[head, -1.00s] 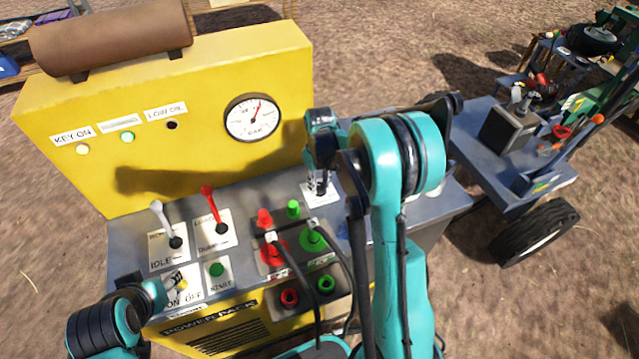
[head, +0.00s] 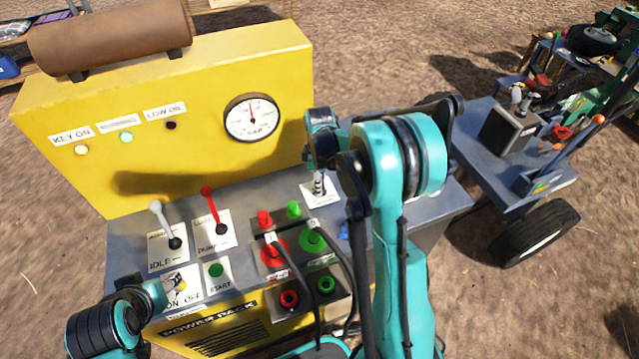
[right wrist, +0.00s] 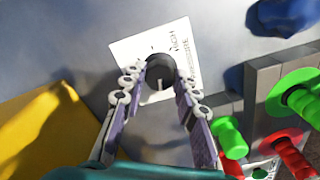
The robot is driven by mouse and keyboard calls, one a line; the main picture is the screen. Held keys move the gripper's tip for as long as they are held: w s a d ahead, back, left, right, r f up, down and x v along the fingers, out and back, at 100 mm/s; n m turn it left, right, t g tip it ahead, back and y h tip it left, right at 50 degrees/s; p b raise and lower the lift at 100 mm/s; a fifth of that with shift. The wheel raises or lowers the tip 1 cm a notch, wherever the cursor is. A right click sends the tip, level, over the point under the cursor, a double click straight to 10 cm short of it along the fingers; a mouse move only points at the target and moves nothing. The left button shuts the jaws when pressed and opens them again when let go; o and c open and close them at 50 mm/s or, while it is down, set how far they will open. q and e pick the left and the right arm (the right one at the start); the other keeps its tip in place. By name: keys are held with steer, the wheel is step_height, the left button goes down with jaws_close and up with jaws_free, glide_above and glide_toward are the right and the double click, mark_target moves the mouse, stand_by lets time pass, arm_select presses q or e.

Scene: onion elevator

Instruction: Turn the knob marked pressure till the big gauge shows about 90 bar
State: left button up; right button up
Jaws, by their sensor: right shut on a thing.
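The big round gauge (head: 252,117) is on the upright yellow panel; its red needle points almost straight up, and its numbers are too small to read. The dark round knob (right wrist: 160,68) sits on a white plate (right wrist: 125,55) whose lettering is tilted and hard to read. My right gripper (right wrist: 160,84) is shut on this knob, a finger on either side. In the head view my right gripper (head: 319,184) is partly hidden by its own arm above the plate. My left gripper (head: 160,292) is beside the ON/OFF key plate; its fingers are unclear.
Red and green hose couplings (head: 313,240) with black hoses stand left of my right arm. A white lever (head: 163,222) and a red lever (head: 213,207) rise from the grey console. A wheeled trailer (head: 530,150) stands at the right.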

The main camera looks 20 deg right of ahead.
steer(key=shift+n, duration=0.3)
steer(key=o, duration=1.2)
steer(key=shift+c, duration=0.2)
step_height(320, 180, up, 12)
